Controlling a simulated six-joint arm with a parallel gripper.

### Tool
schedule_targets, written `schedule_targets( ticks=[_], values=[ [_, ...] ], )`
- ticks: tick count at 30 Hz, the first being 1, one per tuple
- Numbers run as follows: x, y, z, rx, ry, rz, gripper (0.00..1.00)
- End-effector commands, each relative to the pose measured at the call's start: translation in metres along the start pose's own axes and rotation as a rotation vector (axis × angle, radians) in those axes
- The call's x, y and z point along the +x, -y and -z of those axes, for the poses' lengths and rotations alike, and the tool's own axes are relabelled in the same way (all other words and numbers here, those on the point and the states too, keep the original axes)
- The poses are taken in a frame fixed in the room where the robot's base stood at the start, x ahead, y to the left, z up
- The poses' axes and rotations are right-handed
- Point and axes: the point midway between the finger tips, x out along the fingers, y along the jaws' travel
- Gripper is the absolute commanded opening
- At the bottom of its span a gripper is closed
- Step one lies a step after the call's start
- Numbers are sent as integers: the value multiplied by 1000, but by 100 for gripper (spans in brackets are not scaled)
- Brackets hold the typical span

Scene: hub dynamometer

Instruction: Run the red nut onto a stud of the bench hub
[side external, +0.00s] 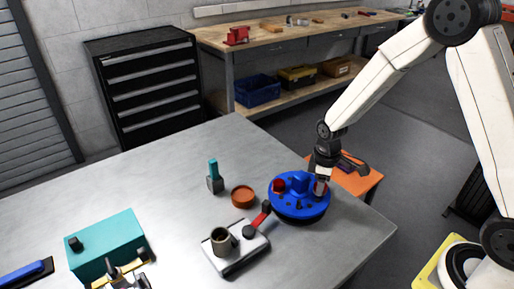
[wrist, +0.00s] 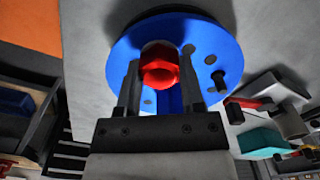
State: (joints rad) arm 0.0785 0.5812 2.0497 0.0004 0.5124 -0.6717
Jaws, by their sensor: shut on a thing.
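The blue round bench hub (side external: 302,208) sits on a dark base near the right end of the grey table, with a raised middle and small dark studs or holes on its face. It also fills the upper middle of the wrist view (wrist: 125,52). My gripper (side external: 321,181) is over the right part of the hub. In the wrist view, my gripper's fingers (wrist: 160,75) are shut on the red nut (wrist: 160,68). The nut is in front of the hub face; whether it touches a stud is hidden. A dark stud (wrist: 220,79) stands free to the right.
A red part (side external: 278,186) shows at the hub's left side. A grey fixture (side external: 240,258) with a cup and red-handled tool (side external: 262,215) lies left-front. An orange-brown dish (side external: 243,197), a teal-handled tool (side external: 213,170) and a teal box (side external: 110,243) stand farther left.

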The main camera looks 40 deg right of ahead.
Motion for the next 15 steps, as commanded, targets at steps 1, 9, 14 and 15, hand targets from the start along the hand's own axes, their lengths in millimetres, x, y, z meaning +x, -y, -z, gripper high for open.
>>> schedule_targets(
  ticks=[1, 9, 14, 15],
  values=[
    [-2, -2, 1, 38, -4, -4, 0],
    [-2, -2, 1, 252, -5, -4, 0],
    [-3, -2, 2, 378, -6, -4, 0],
    [-3, -2, 2, 410, -7, -4, 0]
  ],
)
